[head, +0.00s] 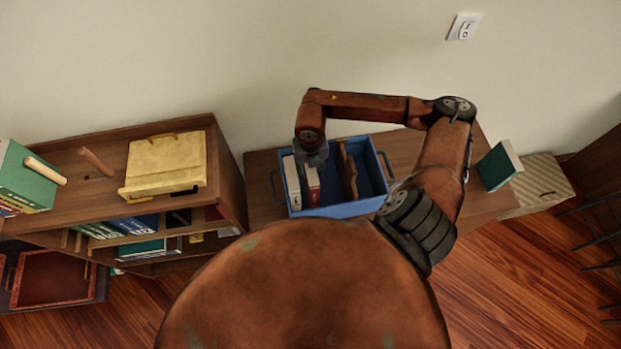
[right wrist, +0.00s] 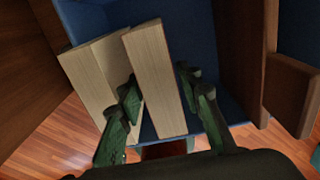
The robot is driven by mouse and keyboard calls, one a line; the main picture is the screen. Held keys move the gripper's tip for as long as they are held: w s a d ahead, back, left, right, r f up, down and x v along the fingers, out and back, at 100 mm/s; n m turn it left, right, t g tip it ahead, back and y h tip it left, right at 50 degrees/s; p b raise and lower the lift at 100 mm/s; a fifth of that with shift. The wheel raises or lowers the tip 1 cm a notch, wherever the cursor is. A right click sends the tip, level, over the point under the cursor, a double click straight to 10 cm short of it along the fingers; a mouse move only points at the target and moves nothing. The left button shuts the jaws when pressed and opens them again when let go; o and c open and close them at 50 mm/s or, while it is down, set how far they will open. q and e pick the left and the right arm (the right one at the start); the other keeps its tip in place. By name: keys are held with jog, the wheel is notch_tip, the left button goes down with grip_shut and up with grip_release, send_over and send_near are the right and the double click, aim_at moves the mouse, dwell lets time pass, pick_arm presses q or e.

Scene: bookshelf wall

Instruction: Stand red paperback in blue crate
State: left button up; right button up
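The blue crate (head: 345,210) stands on a brown wooden surface against the wall. The red paperback (head: 313,188) stands upright in its left part, beside a pale book (head: 292,184). My right gripper (head: 313,156) is over the red paperback, pointing down. In the right wrist view its fingers (right wrist: 157,88) straddle the page block of one book (right wrist: 153,72), apparently the red paperback, with a small gap on the right. The left finger is between this book and the pale one (right wrist: 92,80). The fingers look open. My left gripper is not in view.
A brown wooden divider (head: 347,170) stands in the crate, with free room to its right. A shelf unit (head: 232,180) with books and a yellow case (head: 165,163) is at left. A teal book (head: 498,165) stands at right, near a patterned box (head: 541,182).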

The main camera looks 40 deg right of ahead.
jog(key=shift+r, duration=1.9)
jog(key=shift+r, duration=0.15)
